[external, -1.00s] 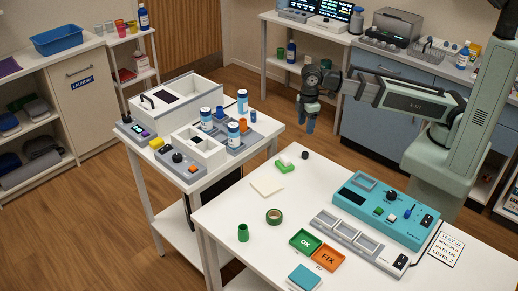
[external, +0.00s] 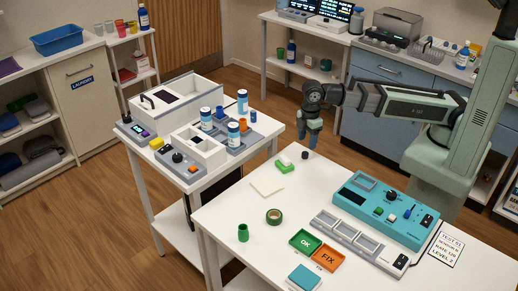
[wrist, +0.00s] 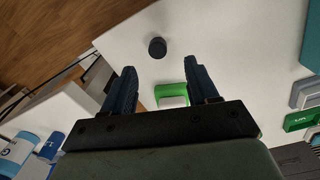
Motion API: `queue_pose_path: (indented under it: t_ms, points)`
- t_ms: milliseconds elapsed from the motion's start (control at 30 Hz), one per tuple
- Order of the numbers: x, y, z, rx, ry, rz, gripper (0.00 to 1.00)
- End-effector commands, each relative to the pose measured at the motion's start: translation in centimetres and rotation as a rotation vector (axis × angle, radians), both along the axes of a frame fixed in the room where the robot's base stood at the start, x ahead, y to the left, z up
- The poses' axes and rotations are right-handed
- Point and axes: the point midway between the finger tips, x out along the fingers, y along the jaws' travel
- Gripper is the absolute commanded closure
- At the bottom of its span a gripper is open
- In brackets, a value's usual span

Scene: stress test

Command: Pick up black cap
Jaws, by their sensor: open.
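The black cap (external: 305,155) is a small dark cylinder standing on the white table near its far edge. It also shows in the wrist view (wrist: 157,47), beyond my fingertips and roughly centred between them. My gripper (external: 314,146) hangs above the table's far edge, just up and to the right of the cap in the external view. In the wrist view its two dark fingers (wrist: 160,76) are apart with nothing between them. The gripper does not touch the cap.
A green and white block (external: 285,166) lies close to the cap, left of it. A teal control panel (external: 380,210), tape roll (external: 274,216), green cup (external: 243,232) and OK and FIX trays (external: 327,258) stand nearer.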

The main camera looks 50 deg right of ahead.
Motion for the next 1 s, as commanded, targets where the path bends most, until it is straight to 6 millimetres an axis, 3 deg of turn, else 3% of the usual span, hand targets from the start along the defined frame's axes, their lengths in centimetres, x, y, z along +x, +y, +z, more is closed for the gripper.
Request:
queue_pose_path:
  t_ms: [433, 800, 1000]
  points:
    - [0.1, -0.1, -1.8, 0.000, 0.000, 0.000, 0.41]
    - [0.3, -0.3, -5.7, -0.001, 0.001, 0.000, 0.41]
    - [0.4, -0.2, -6.4, 0.001, -0.001, -0.001, 0.41]
